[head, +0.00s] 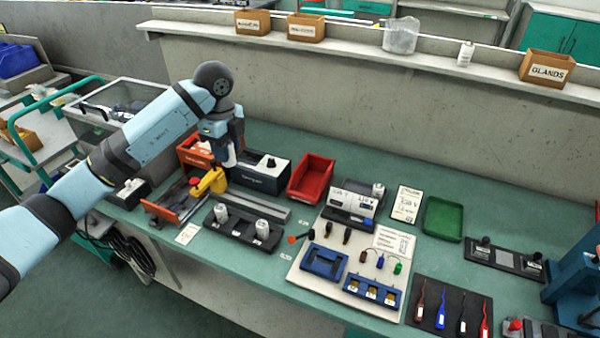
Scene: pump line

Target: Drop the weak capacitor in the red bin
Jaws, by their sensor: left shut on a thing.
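My left gripper (229,158) is over the back left of the green bench, beside an orange-red box and just above a yellow part (210,182). It is shut on a small pale thing, mostly hidden by the jaws; I cannot tell whether it is a capacitor. A grey cylinder (378,189) is at the meter (352,201), whose small display I cannot read reliably. The open red bin (313,179) stands to the right of the gripper and looks empty. My right gripper is out of view.
A green tray (443,219) lies to the right. A pale board (318,285) with blue fixtures and a black mat (452,307) with coloured tools fill the front.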

